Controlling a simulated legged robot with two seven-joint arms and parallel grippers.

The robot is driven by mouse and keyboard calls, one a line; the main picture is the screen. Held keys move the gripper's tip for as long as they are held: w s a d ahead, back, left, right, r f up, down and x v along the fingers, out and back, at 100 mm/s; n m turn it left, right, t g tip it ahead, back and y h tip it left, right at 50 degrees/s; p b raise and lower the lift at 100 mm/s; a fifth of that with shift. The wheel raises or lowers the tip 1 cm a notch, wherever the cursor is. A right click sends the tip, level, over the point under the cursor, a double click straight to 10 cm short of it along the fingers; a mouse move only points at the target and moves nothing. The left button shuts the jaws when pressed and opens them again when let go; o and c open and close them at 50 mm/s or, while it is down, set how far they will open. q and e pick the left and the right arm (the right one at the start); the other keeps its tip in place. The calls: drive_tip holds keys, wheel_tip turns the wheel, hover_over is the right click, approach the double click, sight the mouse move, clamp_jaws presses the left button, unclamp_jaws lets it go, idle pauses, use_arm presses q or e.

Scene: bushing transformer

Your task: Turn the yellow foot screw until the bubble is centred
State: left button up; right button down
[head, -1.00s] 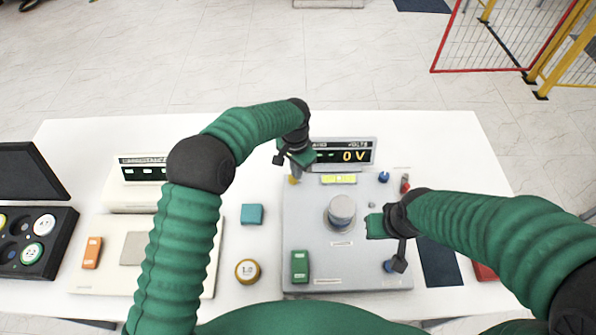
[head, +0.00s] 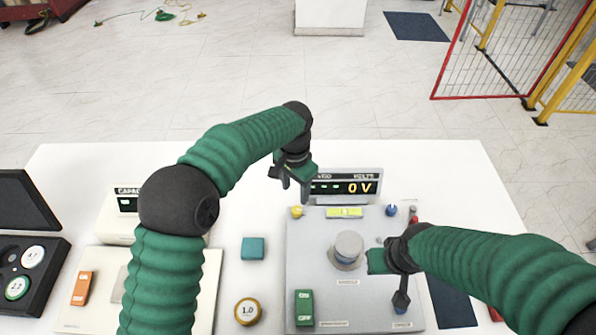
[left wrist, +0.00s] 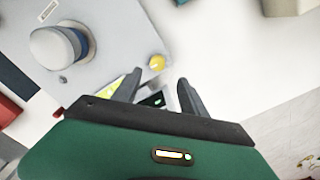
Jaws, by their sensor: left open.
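The yellow foot screw (head: 297,211) is a small knob at the far left corner of the grey instrument plate (head: 325,285). It also shows in the left wrist view (left wrist: 156,62), beyond and between the fingertips. My left gripper (head: 295,193) is open and empty, its fingers pointing down beside and above the screw. Its fingers also show in the left wrist view (left wrist: 158,78); contact with the screw is not visible. The yellow-green level vial (head: 344,212) lies right of the screw; its bubble is too small to place. My right gripper (head: 385,268) is at the plate's right side; its jaws are unclear.
A display (head: 345,186) reading 0 V stands behind the plate. A round grey post (head: 347,249), a blue knob (head: 391,210) and a green switch (head: 304,306) are on the plate. A teal block (head: 253,248) and a yellow-rimmed disc (head: 247,311) lie left of it.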

use_arm(q)
wheel_tip(320, 180, up, 9)
hover_over(297, 209)
drive_tip(key=s+d, duration=0.1)
use_arm(e)
drive_tip(key=shift+s+d+f, duration=0.25)
drive_tip(key=shift+s+d, duration=0.05)
drive_tip(key=shift+d, duration=0.25)
use_arm(q)
drive_tip(key=f+p, duration=0.1)
drive_tip(key=f, duration=0.4)
drive_tip(key=f+n+p, duration=0.1)
drive_tip(key=f+p, duration=0.1)
drive_tip(key=f, duration=0.4)
drive_tip(key=w+a+f+n+p, duration=0.1)
drive_tip(key=f+p, duration=0.1)
drive_tip(key=f, duration=0.4)
drive_tip(key=shift+f, duration=0.25)
clamp_jaws()
use_arm(e)
drive_tip(key=r, duration=0.5)
drive_tip(key=shift+a+r, duration=0.25)
drive_tip(key=shift+a, duration=0.1)
